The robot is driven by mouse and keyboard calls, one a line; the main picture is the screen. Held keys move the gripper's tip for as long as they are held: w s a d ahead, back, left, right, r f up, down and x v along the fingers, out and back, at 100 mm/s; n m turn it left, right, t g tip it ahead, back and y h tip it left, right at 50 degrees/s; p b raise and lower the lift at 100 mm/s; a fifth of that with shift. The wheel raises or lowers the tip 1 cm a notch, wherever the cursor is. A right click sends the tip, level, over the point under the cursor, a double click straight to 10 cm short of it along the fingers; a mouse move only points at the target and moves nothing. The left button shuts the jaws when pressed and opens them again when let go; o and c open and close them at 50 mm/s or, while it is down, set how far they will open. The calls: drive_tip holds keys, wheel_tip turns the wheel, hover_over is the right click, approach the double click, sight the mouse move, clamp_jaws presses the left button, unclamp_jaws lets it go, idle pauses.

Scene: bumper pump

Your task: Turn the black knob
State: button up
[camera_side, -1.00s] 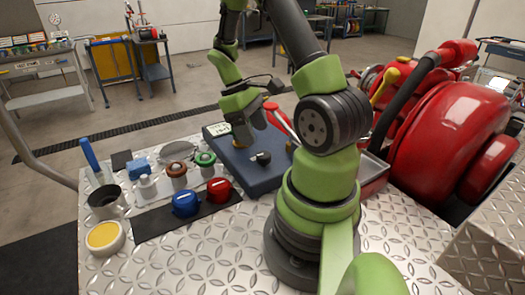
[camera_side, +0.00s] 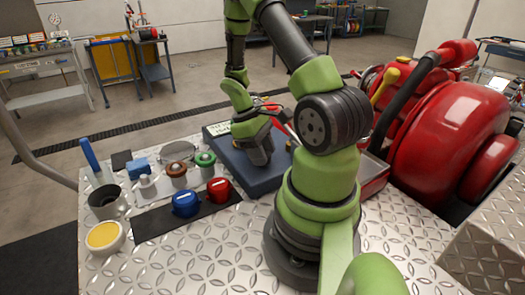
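My gripper (camera_side: 259,157) points down over the middle of the dark blue box (camera_side: 226,160). It covers the spot where the black knob was visible earlier, so the knob is hidden now. I cannot tell whether the fingers touch the knob, or whether they are open or shut. A white label (camera_side: 217,128) lies on the far left part of the box top. A red lever (camera_side: 274,107) shows behind my gripper.
Left of the box stand a red knob (camera_side: 219,187), a blue knob (camera_side: 186,201), a green-ringed knob (camera_side: 205,159) and a brown knob (camera_side: 177,170). A black cup (camera_side: 104,202) and a yellow-topped pot (camera_side: 104,237) are farther left. Red machinery (camera_side: 448,140) is at right.

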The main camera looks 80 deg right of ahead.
drive_tip(key=shift+m, duration=0.4)
drive_tip(key=m+y, duration=0.1)
drive_tip(key=m, duration=0.1)
drive_tip(key=shift+m, duration=0.4)
drive_tip(key=m+y, duration=0.1)
drive_tip(key=m, duration=0.1)
drive_tip(key=m+t, duration=0.1)
drive_tip(key=m, duration=0.1)
drive_tip(key=shift+s+d+m+t+y, duration=0.1)
drive_tip(key=shift+m+t+y, duration=0.2)
drive_tip(key=shift+y, duration=0.1)
drive_tip(key=m+t, duration=0.1)
drive_tip(key=m, duration=0.2)
drive_tip(key=shift+m+y, duration=0.3)
drive_tip(key=shift+m+t, duration=0.9)
drive_tip(key=shift+m, duration=1.1)
drive_tip(key=o, duration=0.9)
